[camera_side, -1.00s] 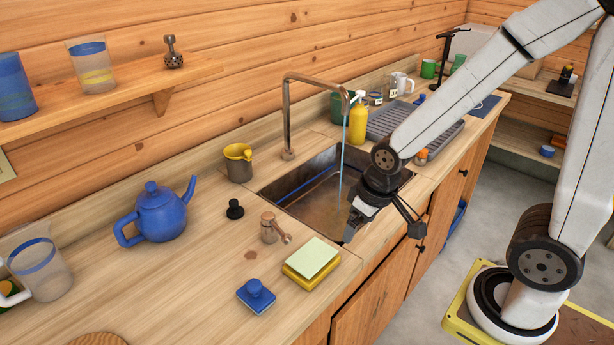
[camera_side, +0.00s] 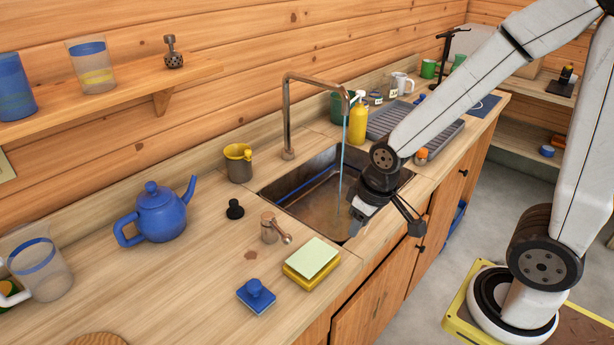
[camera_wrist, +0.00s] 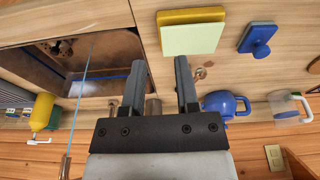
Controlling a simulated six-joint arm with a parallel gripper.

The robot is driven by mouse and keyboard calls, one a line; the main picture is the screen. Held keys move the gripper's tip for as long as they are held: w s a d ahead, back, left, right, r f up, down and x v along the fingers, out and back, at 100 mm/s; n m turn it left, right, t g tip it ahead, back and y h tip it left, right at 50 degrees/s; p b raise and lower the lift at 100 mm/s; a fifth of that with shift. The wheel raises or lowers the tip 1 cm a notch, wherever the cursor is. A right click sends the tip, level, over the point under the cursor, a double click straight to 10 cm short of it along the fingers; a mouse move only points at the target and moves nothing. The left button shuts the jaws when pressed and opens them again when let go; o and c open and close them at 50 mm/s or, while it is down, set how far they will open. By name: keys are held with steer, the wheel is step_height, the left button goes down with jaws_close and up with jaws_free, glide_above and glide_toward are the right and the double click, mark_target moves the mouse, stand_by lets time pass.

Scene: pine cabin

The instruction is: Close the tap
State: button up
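The copper tap spout (camera_side: 287,118) stands behind the sink (camera_side: 313,203), and a thin stream of water (camera_side: 343,165) falls from it. Its copper lever handle (camera_side: 270,228) stands on the counter to the left of the sink, with the lever pointing toward the front edge. My gripper (camera_side: 354,228) hangs over the front part of the sink, to the right of the handle and apart from it. In the wrist view my gripper (camera_wrist: 160,62) has its two fingers apart with nothing held.
A yellow sponge with a pale green pad (camera_side: 313,260) and a blue scrubber (camera_side: 256,296) lie in front of the handle. A yellow bottle (camera_side: 358,122) stands beyond the sink.

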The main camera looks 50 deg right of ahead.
steer(key=shift+w+a+r+n, duration=0.1)
steer(key=shift+w+a+n, duration=0.2)
steer(key=shift+w, duration=0.1)
steer(key=c, duration=0.3)
steer(key=w+a+n, duration=0.1)
steer(key=w+n, duration=0.1)
steer(key=w+a+r+n+g, duration=0.1)
steer(key=w+a+n, duration=0.3)
steer(key=n, duration=0.1)
steer(key=shift+w+a+r+g+h, duration=0.25)
steer(key=shift+w+r+g+h, duration=0.05)
steer(key=shift+w+r, duration=0.1)
jaws_close()
steer(key=w+a+r+n+g+h, duration=0.1)
steer(key=w+a+r+n+h, duration=0.1)
steer(key=w+a+n, duration=0.4)
steer(key=shift+a+r+n, duration=0.3)
steer(key=shift+a+n, duration=1.3)
steer(key=shift+a, duration=0.45)
